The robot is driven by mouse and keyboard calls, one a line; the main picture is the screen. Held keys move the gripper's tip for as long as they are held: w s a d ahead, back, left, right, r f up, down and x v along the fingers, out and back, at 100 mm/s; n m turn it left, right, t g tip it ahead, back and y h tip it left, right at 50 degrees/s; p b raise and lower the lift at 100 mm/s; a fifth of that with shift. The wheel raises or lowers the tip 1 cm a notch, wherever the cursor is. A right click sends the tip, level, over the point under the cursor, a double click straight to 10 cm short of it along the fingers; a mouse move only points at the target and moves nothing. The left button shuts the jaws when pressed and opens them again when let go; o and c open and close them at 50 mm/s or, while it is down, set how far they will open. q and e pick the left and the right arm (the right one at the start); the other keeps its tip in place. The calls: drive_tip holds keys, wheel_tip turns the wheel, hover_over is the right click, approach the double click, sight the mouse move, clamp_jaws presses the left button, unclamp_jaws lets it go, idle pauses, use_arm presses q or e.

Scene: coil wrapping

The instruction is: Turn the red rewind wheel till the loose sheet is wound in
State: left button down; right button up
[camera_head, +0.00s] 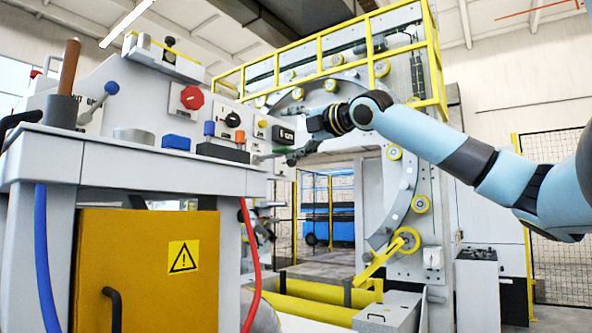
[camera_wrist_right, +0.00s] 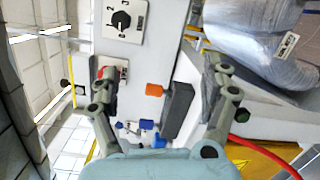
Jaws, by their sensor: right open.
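A red faceted knob (camera_head: 191,97), the only red wheel-like part I can make out, is on the upright grey panel at the left of the head view. In the right wrist view a small red part (camera_wrist_right: 107,72) shows, partly hidden behind one finger; it looks like the same knob. My right gripper (camera_head: 285,157) is to the right of the panel, apart from the knob in the head view. Its fingers stand wide apart in the right wrist view (camera_wrist_right: 162,72), with nothing held between them. My left gripper is out of view. I cannot make out a loose sheet.
A silver wrapped coil (camera_wrist_right: 262,40) shows in the wrist view. A red hose (camera_head: 250,262) hangs below the console. The yellow-railed wrapping ring (camera_head: 403,185) stands behind.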

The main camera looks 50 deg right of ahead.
drive_tip(key=w+d+f+m, duration=0.3)
drive_tip(key=d+f, duration=0.1)
drive_tip(key=f, duration=0.4)
drive_tip(key=shift+g+h, duration=0.4)
drive_tip(key=shift+w, duration=0.1)
